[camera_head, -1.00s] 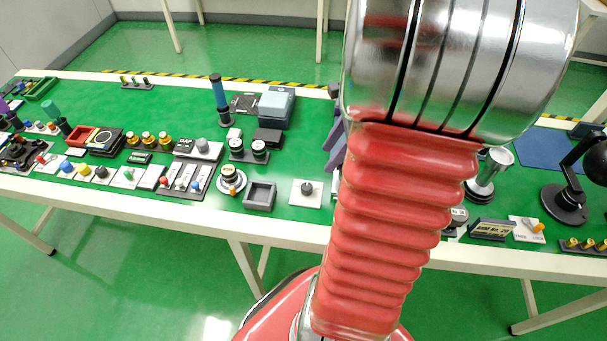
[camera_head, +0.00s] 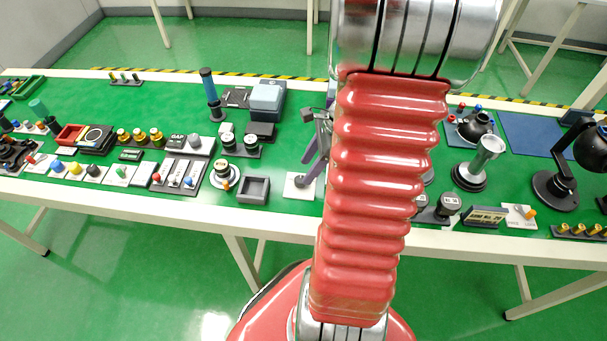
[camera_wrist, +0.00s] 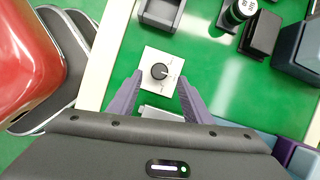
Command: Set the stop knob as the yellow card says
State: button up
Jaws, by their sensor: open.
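The black round knob (camera_wrist: 159,71) sits on a square white plate (camera_wrist: 148,88) with small marks around it, in the wrist view. A pale pointer line on the knob points toward the right; the marks are too small to read. In the head view the plate (camera_head: 293,190) lies near the table's front edge, its knob mostly covered by my gripper. My gripper (camera_wrist: 160,80) is open, its two purple fingers on either side of the knob, apparently without touching it. The fingers also show in the head view (camera_head: 310,163). A yellowish card (camera_head: 486,216) stands in a dark holder at right; its text is unreadable.
A grey open tray (camera_head: 253,190) lies left of the plate. Dark blocks (camera_wrist: 262,33) and a black round fixture (camera_wrist: 232,14) stand farther off in the wrist view. A metal cup-like stand (camera_head: 480,160) and a black lamp (camera_head: 565,170) are at right.

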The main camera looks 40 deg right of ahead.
aim_at(301, 178)
jog(key=shift+x, duration=2.4)
jog(key=shift+c, duration=0.3)
jog(key=c, duration=0.9)
jog(key=shift+d, duration=0.25)
jog(key=shift+c, duration=0.5)
jog(key=shift+a, duration=0.1)
